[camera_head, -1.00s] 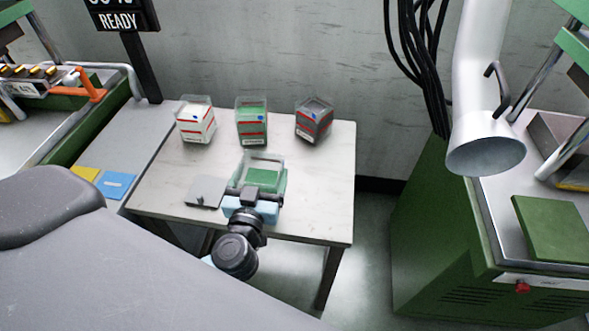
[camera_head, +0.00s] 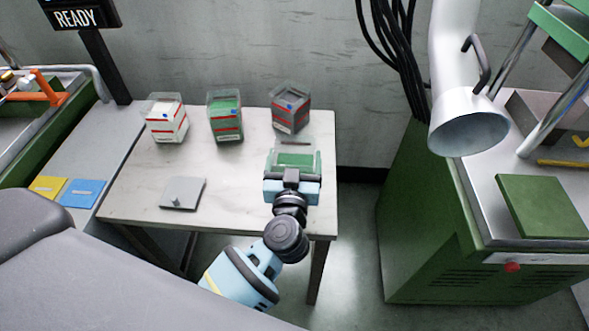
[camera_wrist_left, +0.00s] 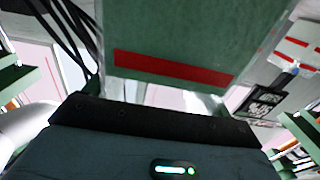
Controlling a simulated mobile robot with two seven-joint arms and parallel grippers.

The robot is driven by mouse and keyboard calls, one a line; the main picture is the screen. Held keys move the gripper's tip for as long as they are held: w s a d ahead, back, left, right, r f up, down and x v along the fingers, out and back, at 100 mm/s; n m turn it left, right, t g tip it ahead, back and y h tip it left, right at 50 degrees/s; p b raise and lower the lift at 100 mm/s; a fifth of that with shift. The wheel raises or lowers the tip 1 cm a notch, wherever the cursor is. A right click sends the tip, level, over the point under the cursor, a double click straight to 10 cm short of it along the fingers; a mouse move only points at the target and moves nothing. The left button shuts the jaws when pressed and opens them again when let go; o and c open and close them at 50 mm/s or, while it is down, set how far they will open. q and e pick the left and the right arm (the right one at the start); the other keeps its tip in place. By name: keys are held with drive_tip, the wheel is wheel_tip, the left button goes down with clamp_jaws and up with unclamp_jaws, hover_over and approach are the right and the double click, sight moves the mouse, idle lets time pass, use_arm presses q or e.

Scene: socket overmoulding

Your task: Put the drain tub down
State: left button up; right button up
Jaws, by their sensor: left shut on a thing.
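The drain tub (camera_head: 296,161), a clear tub with green contents, is at the right side of the white table (camera_head: 235,185). My left gripper (camera_head: 291,181) is shut on its near side. In the left wrist view the tub (camera_wrist_left: 180,35) fills the top middle, with a red stripe low on its wall, close in front of the gripper body. It looks roughly upright. Whether its bottom touches the table is hidden. My right gripper is in neither view.
A white bin (camera_head: 167,122), a green bin (camera_head: 226,119) and a dark grey bin (camera_head: 290,110) stand along the table's back. A flat grey plate (camera_head: 183,193) lies at the front left. The table's middle is clear. A green machine (camera_head: 420,235) stands to the right.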

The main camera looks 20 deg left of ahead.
sight(296, 156)
use_arm(q)
wheel_tip(296, 156, down, 4)
drive_tip(key=shift+r+b, duration=0.1)
drive_tip(key=shift+b, duration=0.7)
drive_tip(key=shift+r, duration=0.2)
drive_tip(key=shift+f, duration=0.1)
drive_tip(key=o, duration=1.3)
drive_tip(key=shift+f, duration=0.1)
drive_tip(key=v, duration=1.2)
drive_tip(key=shift+p, duration=0.4)
